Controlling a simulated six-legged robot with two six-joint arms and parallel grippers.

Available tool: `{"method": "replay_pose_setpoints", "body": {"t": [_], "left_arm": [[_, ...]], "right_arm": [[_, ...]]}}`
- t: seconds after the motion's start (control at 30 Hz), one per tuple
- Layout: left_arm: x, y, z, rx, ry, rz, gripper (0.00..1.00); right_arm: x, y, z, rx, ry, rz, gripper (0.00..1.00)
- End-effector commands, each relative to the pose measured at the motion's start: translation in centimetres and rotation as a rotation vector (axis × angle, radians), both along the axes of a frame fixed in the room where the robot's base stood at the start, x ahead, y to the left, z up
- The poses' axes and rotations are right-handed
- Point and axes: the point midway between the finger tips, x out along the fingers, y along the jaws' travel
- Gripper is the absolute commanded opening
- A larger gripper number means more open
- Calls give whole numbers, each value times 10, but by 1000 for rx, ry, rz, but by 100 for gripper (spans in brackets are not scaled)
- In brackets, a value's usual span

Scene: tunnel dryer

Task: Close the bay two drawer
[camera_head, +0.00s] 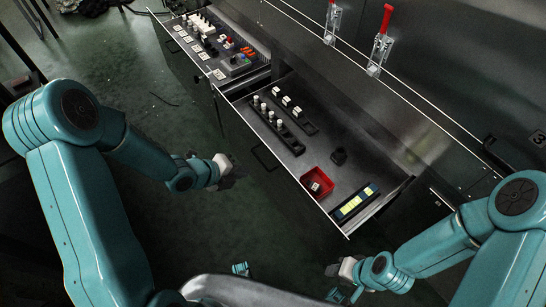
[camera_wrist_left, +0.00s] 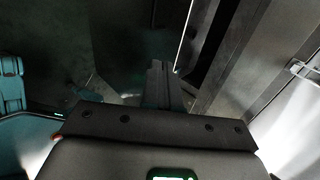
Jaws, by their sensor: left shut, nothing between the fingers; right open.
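Two drawers stand pulled out of the metal cabinet. The nearer drawer (camera_head: 322,158) holds a red box, black racks with white-capped vials and a strip with yellow labels; a dark handle (camera_head: 264,158) is on its front. The farther drawer (camera_head: 208,72) is at upper left. No bay number is readable on either drawer, but a "3" plate is at the right, beyond the nearer one. My left gripper (camera_head: 236,176) is shut and empty, just outside the nearer drawer's front, left of the handle. Its closed fingers show in the left wrist view (camera_wrist_left: 158,88). My right gripper (camera_head: 332,282) is open, low, below the nearer drawer's right corner.
Two red-handled clamps (camera_head: 380,48) stand on the cabinet ledge above the drawers. The "3" plate (camera_head: 539,137) marks the panel at far right. Dark green floor (camera_head: 120,60) lies open left of the drawers, with a thin cable on it.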

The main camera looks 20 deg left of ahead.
Motion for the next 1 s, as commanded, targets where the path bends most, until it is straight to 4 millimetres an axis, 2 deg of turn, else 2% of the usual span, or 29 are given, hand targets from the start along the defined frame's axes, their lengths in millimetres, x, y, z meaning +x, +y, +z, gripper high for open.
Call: {"method": "replay_pose_setpoints", "body": {"t": [0.17, 0.57, 0.8, 1.0], "left_arm": [[2, -4, -13, -2, 7, 12, 0], [51, -46, -70, -1, 7, 9, 0], [80, -66, -67, -1, 4, 8, 0], [87, -69, -68, -2, 6, 10, 0]], "right_arm": [[0, 0, -3, 0, 0, -1, 43], [0, 0, -16, 0, 0, -1, 43], [0, 0, -13, 0, 0, 0, 43], [0, 0, -13, 0, 0, 0, 43]]}}
